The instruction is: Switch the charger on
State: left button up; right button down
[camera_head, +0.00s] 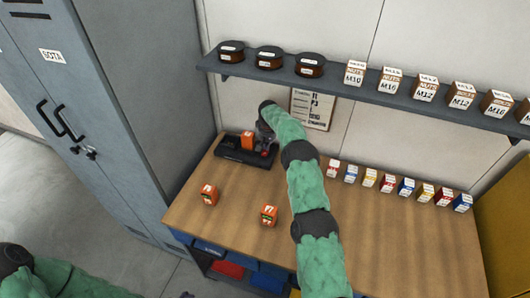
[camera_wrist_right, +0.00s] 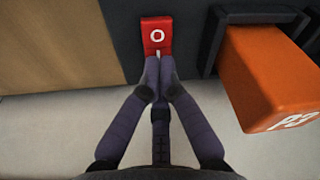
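The black charger (camera_head: 232,152) stands at the back left of the workbench, with an orange battery (camera_head: 247,139) seated in it. In the right wrist view, that battery (camera_wrist_right: 268,80), marked P3, is right of the charger's red switch (camera_wrist_right: 156,36), which shows a white O. My right gripper (camera_wrist_right: 160,62) is shut and empty, its fingertips together over the switch's lower edge; I cannot tell if they touch it. In the head view my right gripper (camera_head: 264,130) is at the charger's right end and partly hides it. A small dark tip, probably my left gripper (camera_head: 187,295), shows at the bottom edge.
Two orange batteries, left (camera_head: 209,195) and right (camera_head: 269,215), stand on the workbench (camera_head: 400,240). A row of small boxes (camera_head: 388,183) lines the back right. A shelf (camera_head: 340,88) with tins and nut boxes is above. A grey locker (camera_head: 120,110) is at left.

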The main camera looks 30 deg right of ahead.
jog(key=shift+f, duration=0.15)
jog(key=shift+r+p, duration=1.05)
jog(key=shift+r, duration=2.5)
